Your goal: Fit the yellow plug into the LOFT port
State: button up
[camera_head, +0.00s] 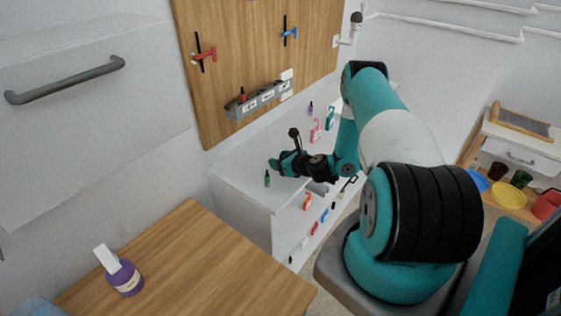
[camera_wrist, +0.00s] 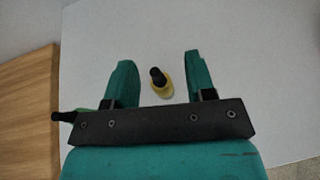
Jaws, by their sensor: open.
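The yellow plug (camera_wrist: 162,90), with a black top, stands upright on the white cabinet top (camera_wrist: 225,45) in the wrist view. My gripper (camera_wrist: 158,64) is open, with one teal finger on each side of the plug and a gap to both. In the head view my gripper (camera_head: 277,164) is low over the cabinet top and hides the yellow plug. A grey port strip (camera_head: 259,102) with white labels hangs on the wooden wall panel. Its labels are too small to read, so I cannot tell which port is LOFT. A red plug (camera_head: 242,96) sits in its left part.
A green plug (camera_head: 267,180) stands close beside my gripper. A purple plug (camera_head: 310,107) and pink and teal tags (camera_head: 316,131) stand farther back on the cabinet. A purple bottle (camera_head: 124,278) stands on the wooden table (camera_head: 200,260) in front.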

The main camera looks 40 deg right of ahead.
grip_shut()
jog(key=shift+r, duration=0.1)
notch_tip(320, 180, up, 20)
jog(key=b, duration=0.4)
jog(key=s+a+f+n+g+y+b, duration=0.3)
jog(key=a+f+n+y, duration=0.2)
jog(key=a+f, duration=0.5)
jog(key=s+a+f+n+g+y+b, duration=0.2)
jog(key=a+f+n+y, duration=0.4)
jog(key=a+f, duration=0.5)
jog(key=shift+s+a+f+g+b, duration=0.2)
jog(key=shift+s+a+g+b, duration=0.2)
jog(key=shift+s+a+b, duration=0.45)
jog(key=shift+w+a, duration=0.15)
